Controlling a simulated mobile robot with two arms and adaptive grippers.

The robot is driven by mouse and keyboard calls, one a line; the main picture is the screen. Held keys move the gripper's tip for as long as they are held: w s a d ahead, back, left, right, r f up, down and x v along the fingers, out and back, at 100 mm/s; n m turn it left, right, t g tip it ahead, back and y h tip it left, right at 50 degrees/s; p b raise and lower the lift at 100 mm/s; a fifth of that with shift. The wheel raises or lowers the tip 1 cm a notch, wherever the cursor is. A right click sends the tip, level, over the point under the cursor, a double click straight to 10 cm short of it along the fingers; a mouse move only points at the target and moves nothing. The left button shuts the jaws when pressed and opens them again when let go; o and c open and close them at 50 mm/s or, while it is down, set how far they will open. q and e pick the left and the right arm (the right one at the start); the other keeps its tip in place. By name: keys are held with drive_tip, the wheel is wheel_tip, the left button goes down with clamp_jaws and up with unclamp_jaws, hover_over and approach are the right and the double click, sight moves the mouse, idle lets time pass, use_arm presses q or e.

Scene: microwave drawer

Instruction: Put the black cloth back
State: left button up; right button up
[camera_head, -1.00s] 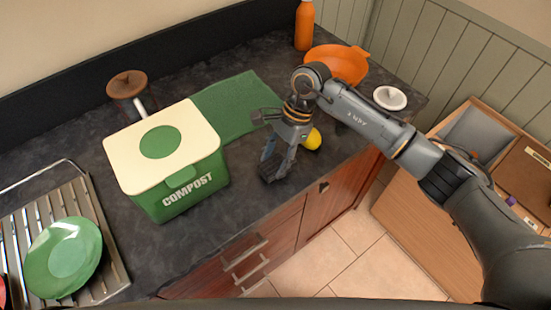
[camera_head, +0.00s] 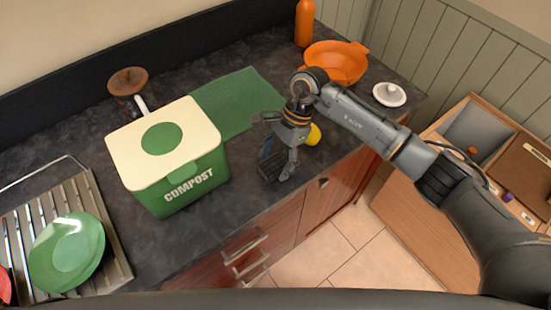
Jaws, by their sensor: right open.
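My right gripper (camera_head: 276,172) points down over the front part of the dark counter (camera_head: 222,232), right of the compost bin. A green cloth (camera_head: 240,100) lies flat on the counter behind the gripper. A drawer with a metal handle (camera_head: 249,263) is in the cabinet front below; it looks shut. My left gripper is out of view.
A green compost bin (camera_head: 185,188) stands left of the gripper. A yellow fruit (camera_head: 313,135) is close behind it. An orange bowl (camera_head: 337,62), orange bottle (camera_head: 304,24) and white lid (camera_head: 389,94) are at the back right. A green plate (camera_head: 68,252) rests on the left rack.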

drive_tip(key=shift+r, duration=0.25)
drive_tip(key=b+v, duration=0.3)
drive_tip(key=v, duration=0.8)
drive_tip(key=shift+r, duration=0.35)
drive_tip(key=shift+d, duration=0.1)
